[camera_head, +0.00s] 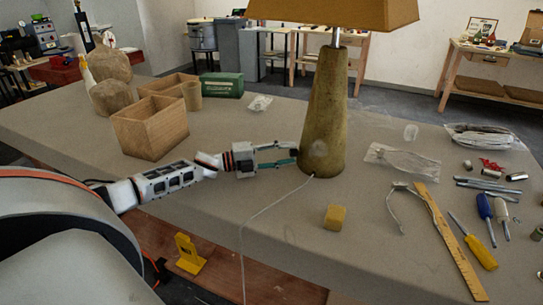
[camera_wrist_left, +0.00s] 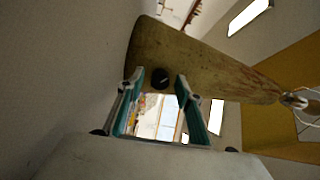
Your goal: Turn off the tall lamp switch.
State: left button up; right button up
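The tall lamp (camera_head: 325,115) stands upright on the table, with a tapered, mottled brown-olive base and a tan shade (camera_head: 335,12). A cord runs from its foot over the table's front edge. My left gripper (camera_head: 296,157) is at the left side of the lamp base, low down. In the left wrist view, my left gripper (camera_wrist_left: 158,82) is open, its two teal-lined fingers apart. A round black knob (camera_wrist_left: 160,78) on the lamp base (camera_wrist_left: 200,62) shows between the fingertips. Contact cannot be told. I cannot make out the knob in the head view. My right gripper is not in view.
A small yellow block (camera_head: 335,217) lies in front of the lamp. A wooden ruler (camera_head: 450,240), screwdrivers (camera_head: 474,245) and plastic bags lie to the right. Wooden boxes (camera_head: 150,128) and a green box (camera_head: 221,85) stand at the back left.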

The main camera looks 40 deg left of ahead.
pick_arm(q)
jog(key=v, duration=1.1)
jog(key=shift+s+a, duration=0.1)
jog(key=shift+a, duration=0.1)
